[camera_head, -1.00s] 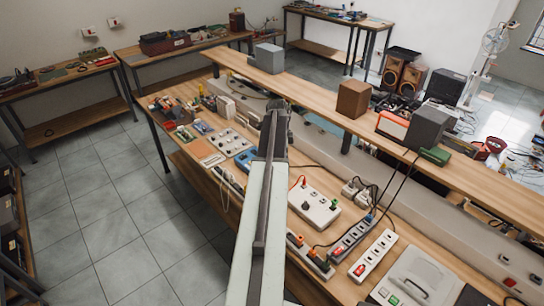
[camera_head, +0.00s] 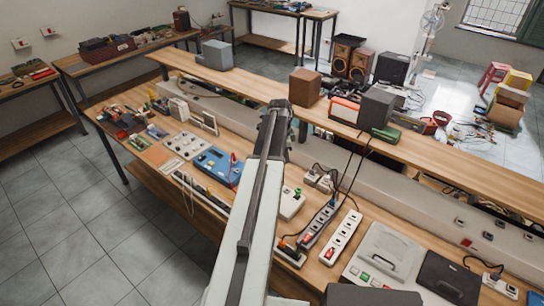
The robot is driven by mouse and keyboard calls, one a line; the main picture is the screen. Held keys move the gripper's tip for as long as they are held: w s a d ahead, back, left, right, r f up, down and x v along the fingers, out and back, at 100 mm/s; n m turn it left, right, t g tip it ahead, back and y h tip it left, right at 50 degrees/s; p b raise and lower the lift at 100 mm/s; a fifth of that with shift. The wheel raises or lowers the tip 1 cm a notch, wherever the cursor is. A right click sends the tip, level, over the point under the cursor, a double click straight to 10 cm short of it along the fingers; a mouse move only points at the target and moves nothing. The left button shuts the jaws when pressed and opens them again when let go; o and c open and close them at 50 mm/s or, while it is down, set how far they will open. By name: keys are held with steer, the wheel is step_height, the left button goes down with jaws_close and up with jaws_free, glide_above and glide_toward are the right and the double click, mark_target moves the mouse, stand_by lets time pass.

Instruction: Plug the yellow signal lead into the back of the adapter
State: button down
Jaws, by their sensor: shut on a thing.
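My arm reaches up the middle of the picture, over the workbench (camera_head: 205,238), and its dark far joint shows near the raised shelf's front edge. My gripper and whatever it holds are not visible; the arm hides what lies behind it. I cannot make out a yellow signal lead. I cannot tell which device is the adapter. A blue device (camera_head: 218,166) with a red lead lies left of the arm. A white box (camera_head: 291,204) with a green plug is partly hidden just right of it.
Right of the arm lie a grey power strip (camera_head: 319,224), a white power strip (camera_head: 341,238) and a telephone-like device (camera_head: 382,256). The raised shelf (camera_head: 440,162) holds a brown box (camera_head: 305,86) and a dark grey box (camera_head: 376,107). Tiled floor at left (camera_head: 75,235) is clear.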

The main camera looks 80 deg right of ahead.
steer(key=s, duration=0.6)
steer(key=b, duration=1.4)
glide_above(300, 190)
steer(key=f, duration=1.4)
steer(key=shift+w+a, duration=0.15)
steer(key=shift+w, duration=0.1)
steer(key=shift+f+b, duration=0.4)
steer(key=shift+f, duration=0.05)
steer(key=shift+f+b, duration=0.95)
steer(key=shift+b, duration=0.05)
stand_by(0.5)
steer(key=c, duration=1.3)
jaws_free()
steer(key=r+p, duration=0.8)
steer(key=shift+w+a, duration=0.35)
steer(key=shift+w, duration=0.05)
